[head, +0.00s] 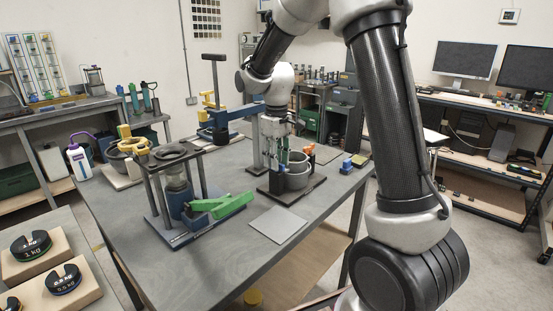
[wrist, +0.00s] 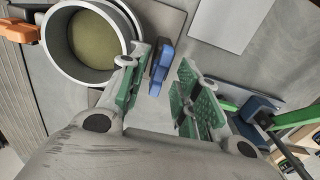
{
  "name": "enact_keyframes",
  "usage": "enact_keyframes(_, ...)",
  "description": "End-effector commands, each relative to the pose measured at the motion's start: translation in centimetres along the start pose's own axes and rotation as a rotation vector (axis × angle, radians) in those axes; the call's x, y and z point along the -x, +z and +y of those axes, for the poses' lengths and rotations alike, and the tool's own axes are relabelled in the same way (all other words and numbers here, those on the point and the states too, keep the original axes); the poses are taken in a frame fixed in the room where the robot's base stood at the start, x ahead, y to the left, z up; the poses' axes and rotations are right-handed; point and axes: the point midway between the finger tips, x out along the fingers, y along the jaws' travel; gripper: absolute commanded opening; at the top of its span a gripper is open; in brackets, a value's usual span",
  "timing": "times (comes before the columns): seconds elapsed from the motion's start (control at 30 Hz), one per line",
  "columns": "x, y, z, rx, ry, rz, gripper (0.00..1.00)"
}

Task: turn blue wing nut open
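The blue wing nut (wrist: 160,66) shows in the wrist view as a narrow upright blue piece beside the grey pot (wrist: 88,42). My gripper (wrist: 160,88) is open, its green-padded fingers on either side of the blue piece. The wing nut lies nearer the left finger; I cannot tell whether they touch. In the head view my gripper (head: 278,158) points down at the near left side of the grey pot (head: 298,176), which stands on a dark base plate. I cannot make out the wing nut there, behind the gripper.
An orange piece (wrist: 16,31) sits across the pot. A press stand with a green lever (head: 222,206) is close on the left, and a flat grey plate (head: 278,225) lies in front. Small blue blocks (head: 352,162) are at the right; the near tabletop is clear.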

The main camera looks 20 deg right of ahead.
Motion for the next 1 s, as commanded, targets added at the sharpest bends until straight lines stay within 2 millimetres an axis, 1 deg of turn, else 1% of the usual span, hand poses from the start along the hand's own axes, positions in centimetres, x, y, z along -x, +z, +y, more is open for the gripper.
enact_keyframes(0.07, 0.2, 0.0, 0.0, 0.0, 0.0, 0.001, 0.32)
enact_keyframes(0.17, 1.2, -0.1, 0.0, 0.0, 0.001, 0.003, 0.32)
enact_keyframes(0.27, 3.1, -0.1, 0.0, 0.0, 0.001, 0.005, 0.32)
enact_keyframes(0.5, 8.4, -0.1, 0.0, 0.0, 0.001, 0.003, 0.32)
enact_keyframes(0.63, 10.6, -0.1, 0.0, 0.0, 0.001, 0.002, 0.32)
enact_keyframes(0.8, 11.9, 0.0, 0.0, 0.0, 0.0, 0.0, 0.32)
enact_keyframes(1.0, 12.0, 0.0, 0.0, 0.0, 0.0, 0.0, 0.32)
